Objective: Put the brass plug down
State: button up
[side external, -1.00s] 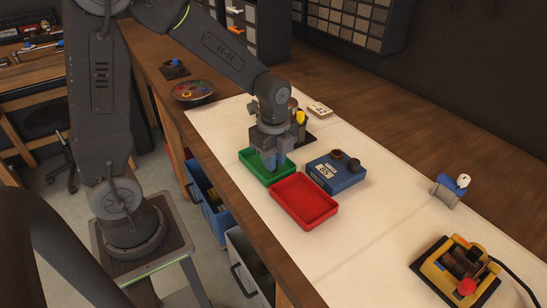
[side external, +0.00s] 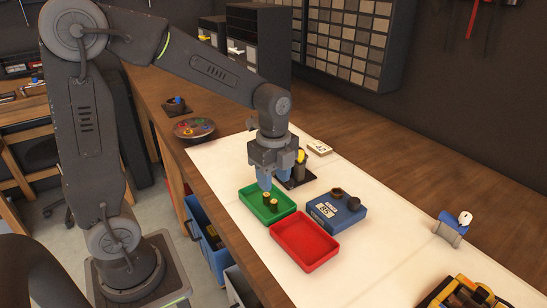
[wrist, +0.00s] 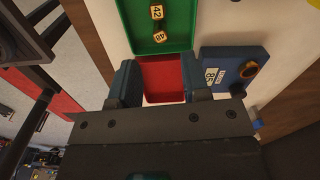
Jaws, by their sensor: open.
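Two brass plugs stand close together in the green tray (side external: 250,206): one plug (side external: 266,198) and one beside it (side external: 274,206). In the wrist view they show as brass pieces with number labels, an upper one (wrist: 157,12) and a lower one (wrist: 160,36). My gripper (side external: 264,182) hangs just above the green tray, pointing down, its blue fingers apart and empty. In the wrist view the open fingers (wrist: 163,80) frame part of the red tray (wrist: 165,75), with the plugs outside them. Which plug was held last is unclear.
The empty red tray (side external: 305,243) is beside the green one. A blue block (side external: 345,218) labelled 85 carries dark round pieces. A dark stand (side external: 298,178) with a yellow-topped item is close behind my gripper. The white mat's right part is mostly clear.

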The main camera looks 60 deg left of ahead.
aim_at(273, 201)
notch_tip(273, 201, up, 6)
jog(key=s+d+r+n+t, duration=0.1)
jog(key=s+n+t, duration=0.1)
jog(key=s+n, duration=0.4)
jog(key=s+d+r+n+t, duration=0.1)
jog(key=s+d+n+t, duration=0.1)
jog(key=s+n, duration=0.4)
jog(key=shift+s+d+r+n+t, duration=0.25)
jog(key=shift+n+t, duration=0.55)
jog(key=shift+n, duration=1.4)
